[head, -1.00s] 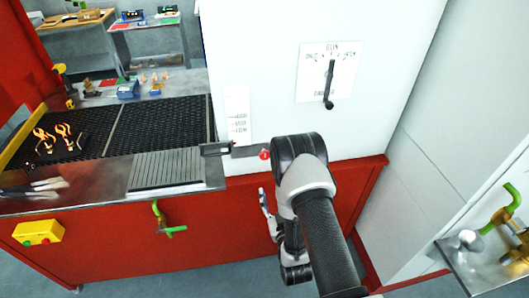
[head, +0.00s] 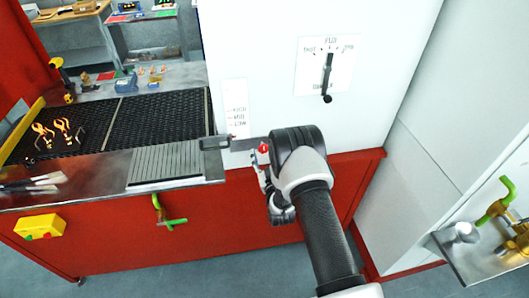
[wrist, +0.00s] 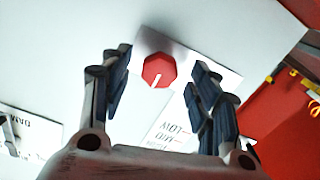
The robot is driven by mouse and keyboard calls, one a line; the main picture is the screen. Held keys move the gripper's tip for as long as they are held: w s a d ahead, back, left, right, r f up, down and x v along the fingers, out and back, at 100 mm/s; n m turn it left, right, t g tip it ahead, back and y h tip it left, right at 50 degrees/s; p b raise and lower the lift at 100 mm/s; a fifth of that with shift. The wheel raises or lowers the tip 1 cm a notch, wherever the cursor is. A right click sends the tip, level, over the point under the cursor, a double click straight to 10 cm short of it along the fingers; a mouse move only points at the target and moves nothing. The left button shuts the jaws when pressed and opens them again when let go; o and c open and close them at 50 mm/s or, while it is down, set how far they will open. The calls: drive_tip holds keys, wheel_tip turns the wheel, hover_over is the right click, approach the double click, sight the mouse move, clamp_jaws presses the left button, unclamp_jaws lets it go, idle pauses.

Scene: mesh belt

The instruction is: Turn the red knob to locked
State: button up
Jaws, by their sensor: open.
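The red knob (wrist: 159,71) shows in the wrist view as a red octagon with a white pointer line, on a small grey plate on the white panel. Its pointer slants toward the lower left of that view. In the head view the red knob (head: 263,148) is a small red spot beside my wrist. My gripper (wrist: 163,78) is open, with one finger on each side of the knob in the picture. I cannot tell whether the fingers touch it. In the head view my arm hides most of the gripper (head: 262,172).
A label strip with LOW and MID (wrist: 168,132) is beside the knob. A black lever on a white plate (head: 345,60) is higher on the panel. The mesh belt (head: 160,118) lies left, and a green-handled valve (head: 170,215) is on the red front.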

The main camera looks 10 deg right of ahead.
drive_tip(key=shift+w, duration=0.85)
drive_tip(key=shift+c, duration=0.2)
drive_tip(key=c, duration=1)
drive_tip(key=shift+c, duration=0.2)
